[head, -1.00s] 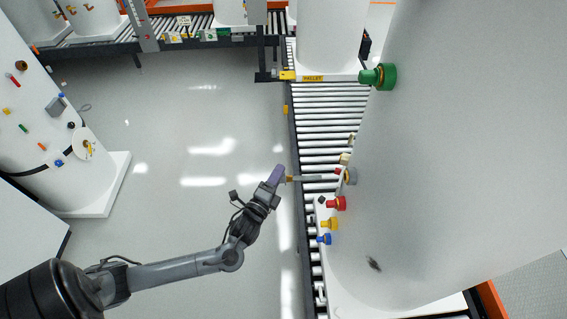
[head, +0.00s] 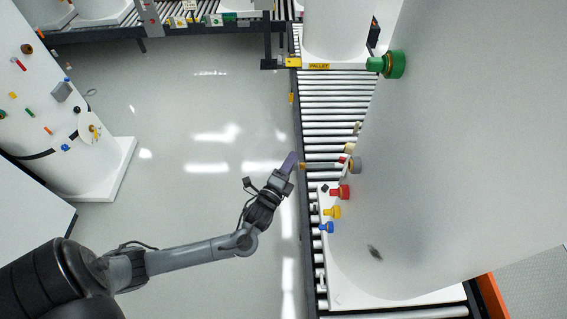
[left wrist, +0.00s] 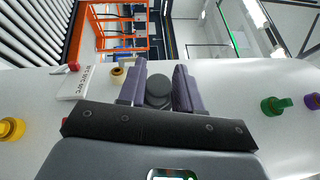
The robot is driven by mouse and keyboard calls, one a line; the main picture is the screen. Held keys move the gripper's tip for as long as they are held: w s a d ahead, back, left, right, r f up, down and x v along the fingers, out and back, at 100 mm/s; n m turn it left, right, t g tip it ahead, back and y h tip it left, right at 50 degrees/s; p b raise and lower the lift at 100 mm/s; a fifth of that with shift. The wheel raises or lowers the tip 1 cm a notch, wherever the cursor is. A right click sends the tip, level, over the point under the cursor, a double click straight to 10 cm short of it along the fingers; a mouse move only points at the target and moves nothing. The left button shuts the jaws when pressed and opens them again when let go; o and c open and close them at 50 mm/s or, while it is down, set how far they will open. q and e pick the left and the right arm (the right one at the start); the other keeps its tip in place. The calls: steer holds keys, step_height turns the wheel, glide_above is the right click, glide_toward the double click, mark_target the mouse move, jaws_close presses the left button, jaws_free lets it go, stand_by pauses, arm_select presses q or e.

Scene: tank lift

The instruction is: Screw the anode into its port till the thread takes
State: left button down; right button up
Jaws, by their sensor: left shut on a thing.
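The anode (head: 322,165) is a thin grey rod with a brass-coloured end at my left gripper. My left gripper (head: 296,166), with purple fingers, is shut on that end and holds the rod about level, pointing right. The rod's far tip reaches the grey port (head: 356,165) on the white tank (head: 450,170); whether it is inside the port or only in front of it cannot be told. In the left wrist view a dark grey round part (left wrist: 158,90) shows between the fingers of my left gripper (left wrist: 161,82). My right gripper is not in view.
Red (head: 341,192), yellow (head: 332,212) and blue (head: 327,228) fittings stick out of the tank below the port. A green fitting (head: 390,65) is above. A roller conveyor (head: 330,110) runs under the tank.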

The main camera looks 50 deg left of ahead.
arm_select(q)
steer(key=shift+w+d, duration=0.95)
steer(key=shift+w, duration=0.1)
steer(key=shift+r, duration=0.1)
stand_by(0.8)
steer(key=shift+p, duration=0.55)
stand_by(0.7)
steer(key=shift+w+d+b, duration=0.3)
steer(key=shift+w+d, duration=1.05)
steer(key=shift+w, duration=0.15)
stand_by(0.4)
steer(key=shift+w+d, duration=0.6)
steer(key=shift+w, duration=0.1)
steer(key=shift+w+d+b, duration=0.45)
steer(key=shift+w+d, duration=0.2)
steer(key=shift+w, duration=0.05)
steer(key=shift+w+d, duration=0.6)
steer(key=shift+w, duration=0.05)
